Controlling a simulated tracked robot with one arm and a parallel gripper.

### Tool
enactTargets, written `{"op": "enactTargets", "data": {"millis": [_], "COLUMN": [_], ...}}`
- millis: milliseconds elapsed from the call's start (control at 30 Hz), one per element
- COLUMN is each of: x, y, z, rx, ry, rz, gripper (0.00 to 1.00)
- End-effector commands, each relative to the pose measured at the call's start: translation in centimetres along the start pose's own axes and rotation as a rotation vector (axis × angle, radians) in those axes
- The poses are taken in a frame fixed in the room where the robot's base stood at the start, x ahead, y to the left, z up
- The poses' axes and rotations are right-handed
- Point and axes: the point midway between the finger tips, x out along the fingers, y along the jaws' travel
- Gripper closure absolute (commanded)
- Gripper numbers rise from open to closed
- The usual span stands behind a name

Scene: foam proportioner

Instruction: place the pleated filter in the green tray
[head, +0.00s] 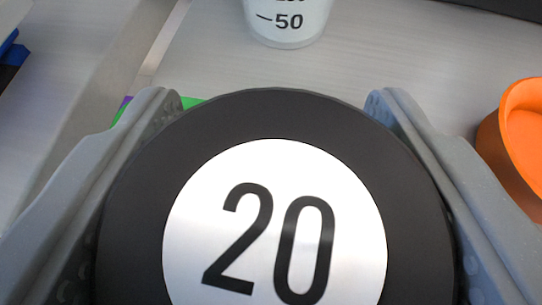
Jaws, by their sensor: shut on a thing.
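My gripper (275,100) is shut on a round black thing marked 20 (130,225), with one grey finger on each side. A white disc with the black number 20 covers its middle. Only its flat face shows, close to the camera; no pleats are visible, so I cannot tell whether it is the pleated filter. A small strip of green (191,103) shows behind its upper left edge, and more green lies beside the left finger. It may be the green tray, but most of it is hidden.
A white cup marked 50 (288,30) stands beyond my gripper on the grey surface (390,60). An orange round object (520,130) is at the right edge. Blue and black items (12,55) are at the far left. A bit of purple shows by the left finger.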

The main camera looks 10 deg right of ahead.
Motion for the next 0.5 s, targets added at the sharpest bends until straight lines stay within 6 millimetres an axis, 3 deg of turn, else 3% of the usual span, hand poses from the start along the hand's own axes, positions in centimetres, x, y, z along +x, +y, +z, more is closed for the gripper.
{"op": "enactTargets", "data": {"millis": [233,267,300,333,500], "x": [0.01,0.01,0.00,-0.01,-0.01], "y": [0.02,0.02,0.03,0.03,0.05], "z": [0.06,0.05,0.04,0.02,0.02], "rx": [0.000,0.000,0.000,0.000,0.000], "ry": [-0.001,-0.001,-0.001,-0.001,-0.001], "rz": [0.000,0.000,0.000,0.000,0.000], "gripper": [0.70,0.40,0.29,0.23,0.23]}}
